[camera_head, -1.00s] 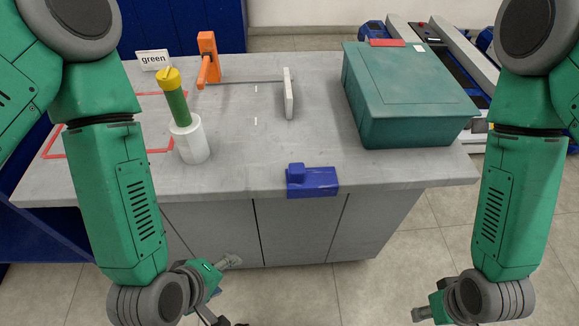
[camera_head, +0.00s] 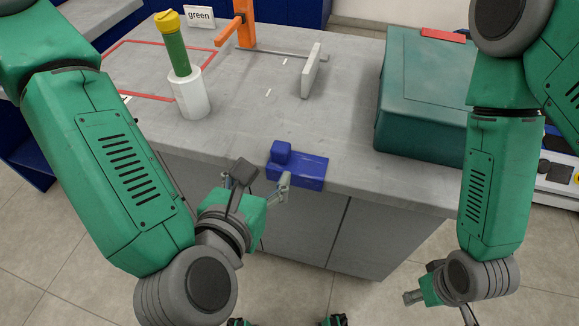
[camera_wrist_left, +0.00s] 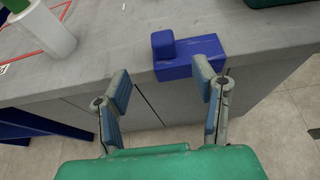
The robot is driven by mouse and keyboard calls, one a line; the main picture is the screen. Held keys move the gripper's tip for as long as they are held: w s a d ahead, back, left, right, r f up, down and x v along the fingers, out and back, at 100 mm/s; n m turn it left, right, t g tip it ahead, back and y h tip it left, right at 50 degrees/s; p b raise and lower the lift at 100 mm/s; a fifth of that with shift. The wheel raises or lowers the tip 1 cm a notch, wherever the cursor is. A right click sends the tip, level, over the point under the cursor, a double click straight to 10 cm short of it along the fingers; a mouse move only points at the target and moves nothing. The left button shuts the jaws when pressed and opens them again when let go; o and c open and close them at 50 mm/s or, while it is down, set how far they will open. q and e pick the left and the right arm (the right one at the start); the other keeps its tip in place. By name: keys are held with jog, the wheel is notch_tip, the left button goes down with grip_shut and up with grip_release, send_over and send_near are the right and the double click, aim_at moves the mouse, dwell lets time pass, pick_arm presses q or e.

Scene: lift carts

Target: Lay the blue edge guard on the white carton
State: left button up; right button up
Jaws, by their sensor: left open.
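The blue edge guard (camera_head: 303,171) lies on the front edge of the grey table, a low block with a raised knob at its left end. It also shows in the left wrist view (camera_wrist_left: 190,58), just beyond the fingers. My left gripper (camera_head: 262,180) is open and empty, in front of the table edge and close to the guard; its spread fingers also show in the left wrist view (camera_wrist_left: 162,82). My right gripper (camera_head: 437,298) hangs low at the right, away from the table; its finger opening is unclear. I see no white carton; the large box (camera_head: 425,105) is dark green.
A white cylinder (camera_head: 189,95) holds a green tube with a yellow cap (camera_head: 174,42). Behind are an orange post (camera_head: 240,25), a thin white upright panel (camera_head: 311,70) and a "green" sign (camera_head: 200,17). A red outline marks the table's left. The table's middle is clear.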

aim_at(284, 143)
pick_arm(q)
jog(key=b+x, duration=0.1)
jog(key=x, duration=0.2)
jog(key=d+b+x, duration=0.1)
jog(key=x, duration=0.2)
jog(key=shift+s, duration=0.15)
jog(key=x, duration=0.3)
jog(key=b+x, duration=0.1)
jog(key=x, duration=0.1)
jog(key=shift+a+r, duration=0.15)
jog(key=shift+a, duration=0.15)
jog(key=shift+w+d, duration=0.15)
jog(key=shift+w, duration=0.4)
jog(key=shift+d, duration=0.2)
pick_arm(e)
jog(key=f, duration=0.4)
jog(key=shift+d+f, duration=0.2)
pick_arm(q)
jog(key=shift+a, duration=0.15)
grip_shut()
pick_arm(e)
jog(key=shift+a, duration=0.1)
